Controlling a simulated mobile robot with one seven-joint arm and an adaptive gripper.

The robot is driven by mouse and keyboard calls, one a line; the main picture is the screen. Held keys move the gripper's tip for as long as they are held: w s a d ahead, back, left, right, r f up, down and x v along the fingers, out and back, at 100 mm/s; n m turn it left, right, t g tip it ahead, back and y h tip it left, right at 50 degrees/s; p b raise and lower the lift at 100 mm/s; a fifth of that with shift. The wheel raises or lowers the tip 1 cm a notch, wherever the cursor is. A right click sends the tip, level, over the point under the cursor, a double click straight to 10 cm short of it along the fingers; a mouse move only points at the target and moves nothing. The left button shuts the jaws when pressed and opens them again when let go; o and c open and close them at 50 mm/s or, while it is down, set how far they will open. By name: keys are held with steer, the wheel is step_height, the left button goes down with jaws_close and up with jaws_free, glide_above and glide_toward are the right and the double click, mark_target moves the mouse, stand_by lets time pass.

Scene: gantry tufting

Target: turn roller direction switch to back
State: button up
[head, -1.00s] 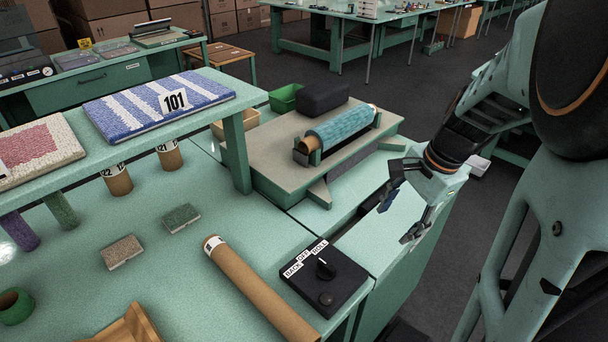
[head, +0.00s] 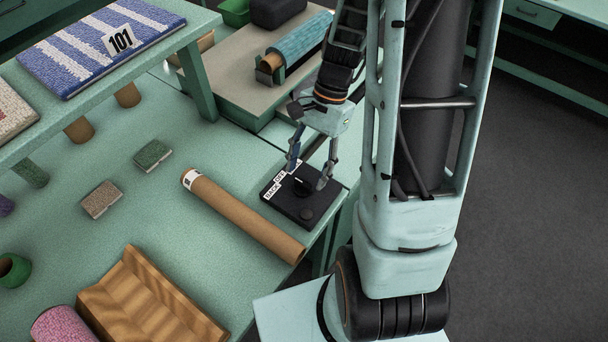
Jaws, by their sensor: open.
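The roller direction switch is a dark knob (head: 302,187) on a black control box (head: 284,202) at the table's right edge. White labels beside it read BACK and OFF; the ROLL label is mostly hidden behind my gripper. My gripper (head: 308,174) points down over the box with its fingers apart, one on each side of the knob as seen from here. I cannot tell whether the fingers touch the knob. The knob's pointer direction is too small and covered to read. A round button (head: 306,213) sits near the box's front corner.
A long cardboard tube (head: 240,215) lies left of the box. A blue roll (head: 300,46) rests on a stand behind my gripper. A raised shelf (head: 150,60) holds rugs at upper left. A wooden cradle (head: 150,300) is at front left. Open floor lies right.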

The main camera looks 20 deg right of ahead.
mark_target(303, 186)
steer(key=shift+x, duration=1.35)
steer(key=shift+c, duration=0.7)
steer(key=c, duration=1)
